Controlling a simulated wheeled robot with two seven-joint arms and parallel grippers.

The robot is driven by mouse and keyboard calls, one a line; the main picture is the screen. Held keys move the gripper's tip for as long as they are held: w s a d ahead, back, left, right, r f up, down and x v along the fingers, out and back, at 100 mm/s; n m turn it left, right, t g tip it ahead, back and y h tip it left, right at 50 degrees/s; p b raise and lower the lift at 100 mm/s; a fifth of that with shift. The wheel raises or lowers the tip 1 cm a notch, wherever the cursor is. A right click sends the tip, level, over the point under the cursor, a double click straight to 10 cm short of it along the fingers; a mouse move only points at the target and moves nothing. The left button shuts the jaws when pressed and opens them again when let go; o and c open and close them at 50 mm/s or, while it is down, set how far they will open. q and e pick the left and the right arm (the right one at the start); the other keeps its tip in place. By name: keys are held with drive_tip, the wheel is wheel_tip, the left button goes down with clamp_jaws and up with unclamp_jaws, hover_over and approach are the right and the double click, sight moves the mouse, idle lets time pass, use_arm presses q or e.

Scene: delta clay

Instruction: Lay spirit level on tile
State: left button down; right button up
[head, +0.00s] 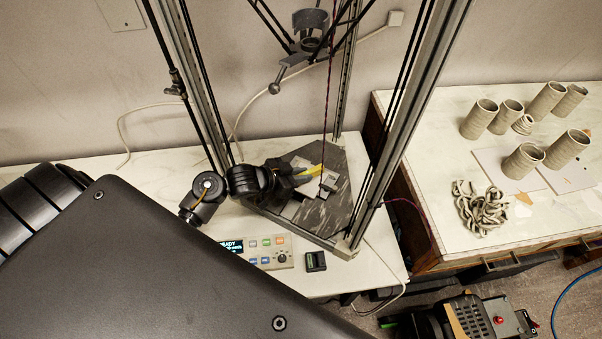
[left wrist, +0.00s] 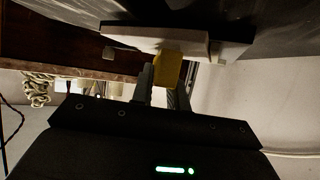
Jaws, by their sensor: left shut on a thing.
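The yellow spirit level (head: 308,171) is at the fingertips of my left gripper (head: 293,174), inside the printer frame. It also shows in the left wrist view (left wrist: 167,70) as a yellow block between the two fingers. My left gripper is shut on it. A pale tile (head: 329,181) lies on the dark printer bed beside and under the level; its edge shows in the left wrist view (left wrist: 192,47). The level overlaps the tile's edge there, and I cannot tell whether they touch. The gripper hides part of the tile. My right gripper is not in view.
Metal posts (head: 362,200) and dark rods of the delta printer stand around the bed (head: 322,222), with the print head (head: 310,30) above. A control panel (head: 268,251) and small black box (head: 315,261) sit in front. Clay cylinders (head: 567,149) stand on the right table.

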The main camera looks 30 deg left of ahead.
use_arm(q)
drive_tip(key=shift+f, duration=0.3)
drive_tip(key=c, duration=1.3)
unclamp_jaws()
drive_tip(key=shift+s+r, duration=0.1)
drive_tip(key=v, duration=1)
drive_tip(key=shift+s+a+r+b, duration=0.15)
drive_tip(key=shift+s+a+b, duration=0.1)
drive_tip(key=shift+b, duration=0.1)
